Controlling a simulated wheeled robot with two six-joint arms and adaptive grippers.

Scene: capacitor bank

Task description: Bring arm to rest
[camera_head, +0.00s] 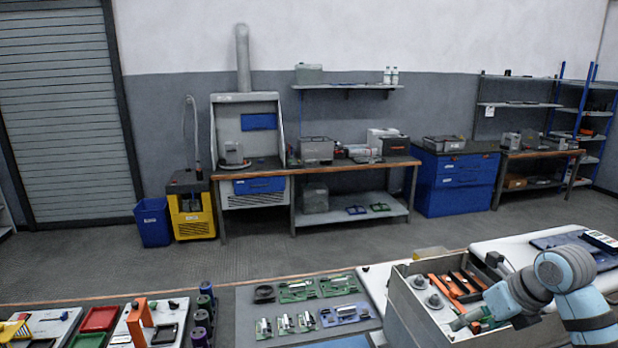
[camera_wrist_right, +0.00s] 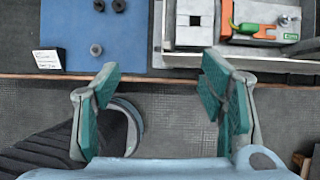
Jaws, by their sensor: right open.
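My right arm, blue-grey and white, comes in from the right in the head view. Its gripper (camera_head: 468,319) shows small there, over the grey bin (camera_head: 408,308) at the bench's right part. In the right wrist view the gripper (camera_wrist_right: 160,72) has its two teal-padded fingers wide apart, with nothing between them. The fingertips lie in front of the bench edge in that picture, with grey floor seen between the fingers. My left gripper is in neither view.
The wrist view shows a blue mat (camera_wrist_right: 118,32) with dark knobs and a white label card (camera_wrist_right: 47,60).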

